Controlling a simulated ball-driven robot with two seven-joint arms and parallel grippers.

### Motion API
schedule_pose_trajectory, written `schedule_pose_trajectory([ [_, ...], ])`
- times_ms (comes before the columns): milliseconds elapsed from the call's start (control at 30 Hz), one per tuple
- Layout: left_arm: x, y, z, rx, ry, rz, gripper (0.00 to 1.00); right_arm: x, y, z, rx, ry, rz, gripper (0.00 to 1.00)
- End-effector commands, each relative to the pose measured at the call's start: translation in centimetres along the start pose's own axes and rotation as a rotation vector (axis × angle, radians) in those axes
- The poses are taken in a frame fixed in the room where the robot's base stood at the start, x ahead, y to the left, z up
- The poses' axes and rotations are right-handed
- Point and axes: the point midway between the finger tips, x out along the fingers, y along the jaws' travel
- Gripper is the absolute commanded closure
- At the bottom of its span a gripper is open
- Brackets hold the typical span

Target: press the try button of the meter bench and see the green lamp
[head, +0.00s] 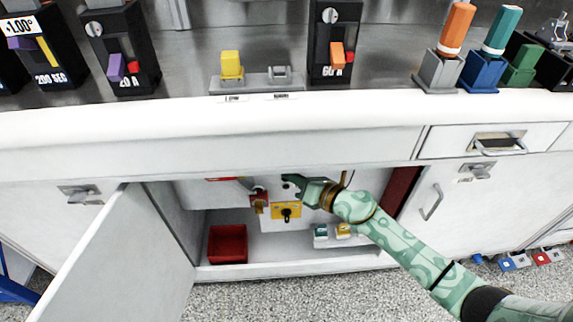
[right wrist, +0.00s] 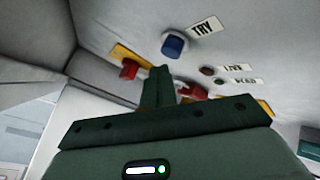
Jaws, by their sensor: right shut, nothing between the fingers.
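The blue try button (right wrist: 174,45) sits in a white collar beside a TRY label (right wrist: 203,26) in the right wrist view. Below it are a dark reddish lamp (right wrist: 207,71) by the LIVE label and a dark lamp (right wrist: 218,82) by the DEAD label; neither looks lit. My right gripper (right wrist: 157,72) is shut and empty, its fingertips just below the button in the picture; I see no contact. In the head view my right gripper (head: 290,184) reaches into the open cupboard under the bench (head: 300,110). I cannot make out the button there. My left gripper is not in view.
An open cupboard door (head: 125,255) stands at the left. Inside are a yellow plate with a black rotary switch (head: 287,211), a red part (head: 259,198), a red bin (head: 228,244) and small blocks (head: 343,230). Red parts (right wrist: 130,69) sit near my fingers. Breakers (head: 120,50) stand on top.

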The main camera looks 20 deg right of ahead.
Motion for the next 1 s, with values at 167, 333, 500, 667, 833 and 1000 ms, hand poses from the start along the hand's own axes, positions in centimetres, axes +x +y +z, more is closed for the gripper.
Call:
schedule_pose_trajectory([
  [167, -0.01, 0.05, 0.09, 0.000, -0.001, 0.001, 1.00, 0.00, 0.00, 0.00, 0.000, 0.000, 0.000, 1.00],
  [333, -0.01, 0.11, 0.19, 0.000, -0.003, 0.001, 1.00, 0.00, -0.01, 0.01, 0.000, 0.000, 0.000, 1.00],
  [500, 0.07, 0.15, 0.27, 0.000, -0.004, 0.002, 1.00, 0.27, -0.18, 0.21, -0.001, 0.000, 0.000, 1.00],
  [667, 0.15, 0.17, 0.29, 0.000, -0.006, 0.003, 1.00, 0.57, -0.43, 0.41, -0.001, 0.001, 0.000, 1.00],
  [833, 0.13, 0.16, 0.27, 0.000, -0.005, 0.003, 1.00, 0.57, -0.40, 0.45, 0.000, 0.000, 0.000, 1.00],
  [1000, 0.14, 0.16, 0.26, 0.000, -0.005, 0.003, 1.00, 0.58, -0.42, 0.47, 0.000, 0.000, 0.000, 1.00],
])
